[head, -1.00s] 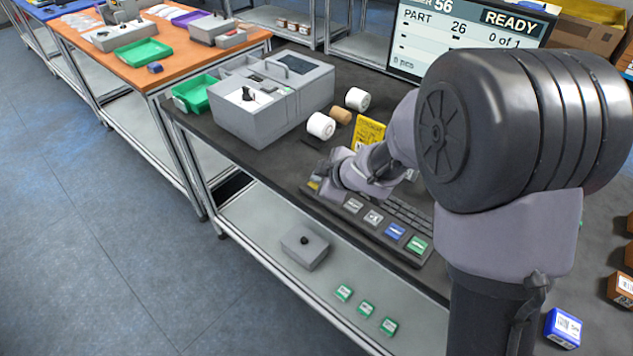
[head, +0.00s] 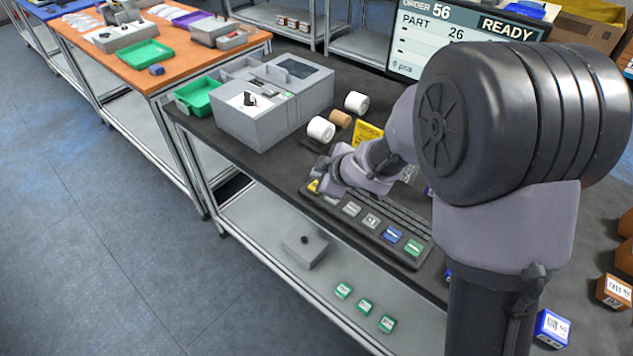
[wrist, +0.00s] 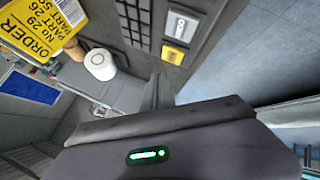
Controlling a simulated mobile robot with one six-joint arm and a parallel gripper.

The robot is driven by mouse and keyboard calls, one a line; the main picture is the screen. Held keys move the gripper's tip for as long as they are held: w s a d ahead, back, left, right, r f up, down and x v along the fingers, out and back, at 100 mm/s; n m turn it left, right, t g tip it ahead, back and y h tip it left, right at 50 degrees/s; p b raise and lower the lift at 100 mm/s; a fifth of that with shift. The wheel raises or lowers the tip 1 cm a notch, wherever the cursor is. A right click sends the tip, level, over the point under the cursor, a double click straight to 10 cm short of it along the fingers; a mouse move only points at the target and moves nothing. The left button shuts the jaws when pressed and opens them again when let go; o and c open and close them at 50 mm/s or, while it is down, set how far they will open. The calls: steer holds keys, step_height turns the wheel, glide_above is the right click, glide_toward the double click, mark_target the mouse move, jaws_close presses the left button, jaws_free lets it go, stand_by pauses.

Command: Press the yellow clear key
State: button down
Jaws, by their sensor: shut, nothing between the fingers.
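The yellow key (head: 314,185) is at the left end of the dark keyboard (head: 394,209), which lies along the bench's front edge. In the wrist view the yellow key (wrist: 173,54) is beside a grey key (wrist: 181,26). My gripper (head: 321,176) is shut and empty, close by the yellow key in the head view. In the wrist view the grey fingers (wrist: 158,90) point toward the keyboard's end, with the yellow key clear of them. I cannot tell the exact height of the tips above the keys.
A yellow order card (head: 368,134), white rolls (head: 321,129) and a grey machine (head: 272,105) stand behind and left of the keyboard. A monitor (head: 455,36) reads READY. White (head: 352,209), blue (head: 392,234) and green (head: 414,247) keys line the keyboard's front.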

steer(key=shift+r+p, duration=1.55)
steer(key=shift+r, duration=0.3)
